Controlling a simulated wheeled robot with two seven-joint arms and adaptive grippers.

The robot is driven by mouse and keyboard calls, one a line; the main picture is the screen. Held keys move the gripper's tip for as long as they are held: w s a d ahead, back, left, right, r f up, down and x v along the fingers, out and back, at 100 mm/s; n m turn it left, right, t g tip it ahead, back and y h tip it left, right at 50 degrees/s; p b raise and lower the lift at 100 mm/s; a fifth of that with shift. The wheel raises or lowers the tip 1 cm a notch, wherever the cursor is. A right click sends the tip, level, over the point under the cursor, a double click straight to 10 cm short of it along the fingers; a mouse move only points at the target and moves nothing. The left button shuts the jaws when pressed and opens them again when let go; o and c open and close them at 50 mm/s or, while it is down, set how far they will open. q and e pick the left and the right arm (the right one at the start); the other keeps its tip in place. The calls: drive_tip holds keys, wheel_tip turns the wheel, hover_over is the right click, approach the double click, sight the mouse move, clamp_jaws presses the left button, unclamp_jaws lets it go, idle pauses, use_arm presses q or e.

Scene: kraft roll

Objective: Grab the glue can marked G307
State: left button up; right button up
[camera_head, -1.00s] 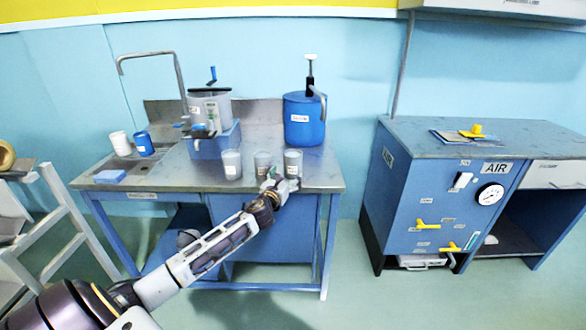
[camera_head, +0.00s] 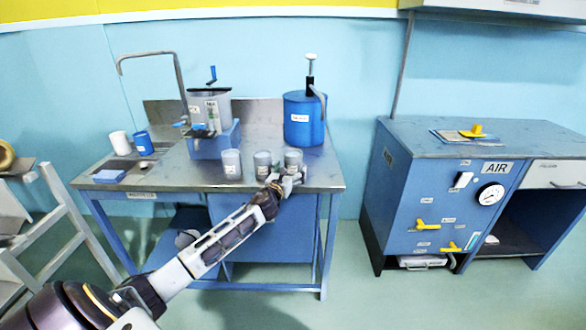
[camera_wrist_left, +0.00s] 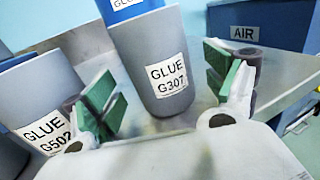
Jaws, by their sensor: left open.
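The glue can marked G307 (camera_wrist_left: 150,50) is a grey can with a white label, upright on the worktable. It is the rightmost of three similar cans in the head view (camera_head: 293,157). My left gripper (camera_head: 289,179) is open at the table's front edge, just in front of this can. In the left wrist view the can stands between the open green-padded fingers (camera_wrist_left: 164,88), and I cannot tell whether either finger touches it. My right gripper is in neither view.
A can marked G502 (camera_wrist_left: 40,90) stands close to the left finger; it is the middle can (camera_head: 263,162). Another grey can (camera_head: 232,165) is further left. A blue tank (camera_head: 304,120) stands behind. The AIR cabinet (camera_head: 440,195) is to the right across a gap.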

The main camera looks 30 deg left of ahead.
use_arm(q)
drive_tip(key=shift+w+a, duration=0.1)
drive_tip(key=shift+w, duration=0.75)
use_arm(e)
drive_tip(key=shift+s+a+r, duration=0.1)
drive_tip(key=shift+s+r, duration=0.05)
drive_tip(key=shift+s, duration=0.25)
use_arm(q)
drive_tip(key=shift+c, duration=0.2)
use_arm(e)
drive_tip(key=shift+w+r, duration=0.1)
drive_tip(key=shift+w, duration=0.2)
use_arm(q)
drive_tip(key=shift+c, duration=1.2)
drive_tip(key=c, duration=0.7)
drive_tip(key=shift+r, duration=0.1)
drive_tip(key=c, duration=0.4)
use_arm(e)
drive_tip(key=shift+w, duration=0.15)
